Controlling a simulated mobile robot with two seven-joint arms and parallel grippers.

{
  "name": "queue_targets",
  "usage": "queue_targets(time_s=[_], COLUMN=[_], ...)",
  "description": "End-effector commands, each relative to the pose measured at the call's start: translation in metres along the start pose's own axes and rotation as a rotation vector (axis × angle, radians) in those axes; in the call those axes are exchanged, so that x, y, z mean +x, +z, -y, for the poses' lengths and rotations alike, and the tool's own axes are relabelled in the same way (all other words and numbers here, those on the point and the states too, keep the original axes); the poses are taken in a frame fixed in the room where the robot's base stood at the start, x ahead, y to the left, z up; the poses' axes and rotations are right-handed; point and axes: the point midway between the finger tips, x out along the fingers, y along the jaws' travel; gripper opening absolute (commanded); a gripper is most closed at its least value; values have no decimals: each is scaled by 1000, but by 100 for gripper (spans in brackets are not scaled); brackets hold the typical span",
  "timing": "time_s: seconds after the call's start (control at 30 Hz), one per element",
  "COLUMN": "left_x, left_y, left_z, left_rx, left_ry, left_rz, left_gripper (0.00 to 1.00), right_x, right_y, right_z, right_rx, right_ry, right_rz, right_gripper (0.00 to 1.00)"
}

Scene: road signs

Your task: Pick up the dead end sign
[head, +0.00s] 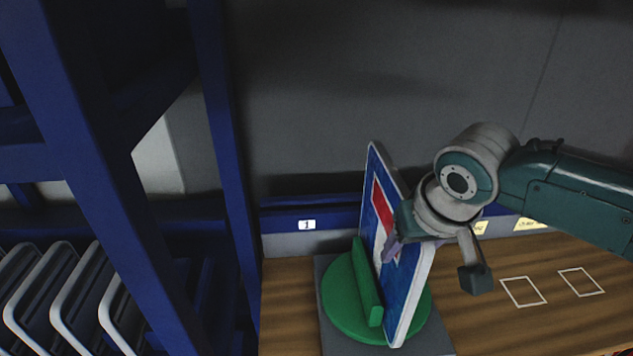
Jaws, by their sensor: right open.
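The dead end sign (408,290) is a blue panel with a white edge and a red and white mark. It stands upright, turned nearly edge-on, in a round green base (345,296) on a grey square plate (438,338). My right gripper (432,262) is open at the right of the sign. One finger shows against the sign's marked face and the other hangs to its right, so the panel appears between them. I cannot tell whether either finger touches it. The gripper hides part of the sign's middle. My left gripper is not in view.
The wooden shelf (540,312) has white outlined squares and free room at the right. A label "1" (307,225) and yellow labels (530,224) mark the back rail. A blue upright post (222,130) stands left of the sign. Grey-edged racks (75,300) are at lower left.

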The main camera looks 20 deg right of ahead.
Motion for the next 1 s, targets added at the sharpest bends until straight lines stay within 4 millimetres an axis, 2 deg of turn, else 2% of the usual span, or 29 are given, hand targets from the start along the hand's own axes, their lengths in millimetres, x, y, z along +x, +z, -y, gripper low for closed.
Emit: queue_targets(time_s=[0.07,0.5,1.0], left_x=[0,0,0], left_y=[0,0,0], left_z=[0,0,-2], left_rx=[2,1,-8], left_ry=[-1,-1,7], left_rz=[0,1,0], left_gripper=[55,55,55], right_x=[0,0,0], right_y=[0,0,0], right_z=[0,0,0], right_rx=[0,0,0], right_ry=[0,0,1], right_rz=[0,0,0], right_gripper=[49,0,0])
